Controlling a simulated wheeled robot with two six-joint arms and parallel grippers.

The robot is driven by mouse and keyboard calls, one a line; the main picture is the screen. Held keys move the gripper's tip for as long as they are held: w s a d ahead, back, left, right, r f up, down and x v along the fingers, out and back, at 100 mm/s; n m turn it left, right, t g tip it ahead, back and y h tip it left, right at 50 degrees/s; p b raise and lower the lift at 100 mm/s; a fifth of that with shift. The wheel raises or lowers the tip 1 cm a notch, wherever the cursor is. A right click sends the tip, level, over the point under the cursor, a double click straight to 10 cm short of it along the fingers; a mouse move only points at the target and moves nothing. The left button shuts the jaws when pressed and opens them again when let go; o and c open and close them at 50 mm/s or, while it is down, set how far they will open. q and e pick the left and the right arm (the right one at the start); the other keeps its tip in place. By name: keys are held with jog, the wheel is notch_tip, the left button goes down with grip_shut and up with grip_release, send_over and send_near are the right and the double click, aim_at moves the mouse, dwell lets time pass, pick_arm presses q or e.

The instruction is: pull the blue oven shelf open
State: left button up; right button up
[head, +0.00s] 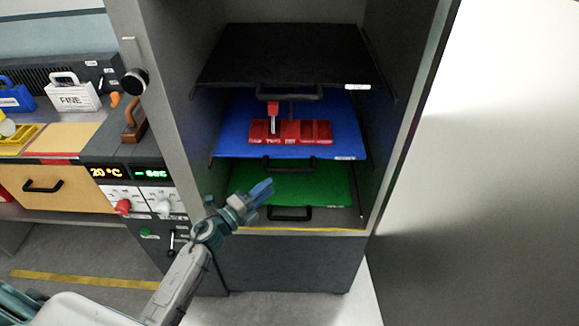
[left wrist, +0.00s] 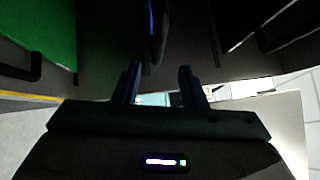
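The blue oven shelf (head: 235,130) is the middle of three shelves in the open oven in the head view. Its dark handle (head: 290,164) is at its front edge. A red tray (head: 290,139) with a small upright piece stands on it. My left gripper (head: 262,190) is in front of the oven, left of and below the handle, near the green shelf's level, apart from the blue shelf's handle. In the left wrist view its two fingers (left wrist: 160,84) are apart with nothing clearly held between them. My right gripper is not in view.
A black shelf (head: 290,55) is above and a green shelf (head: 315,187) below, each with a front handle. The oven's side wall (head: 165,70) is at left. The open door (head: 480,200) fills the right. A counter with boxes and a control panel (head: 130,172) is at left.

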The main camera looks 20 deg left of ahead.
aim_at(289, 170)
pick_arm(q)
jog(key=p+x, duration=0.2)
jog(key=x, duration=0.6)
jog(key=shift+w+d, duration=0.1)
jog(key=shift+w, duration=0.25)
jog(key=shift+w+d, duration=0.15)
jog(key=shift+w, duration=0.2)
grip_shut()
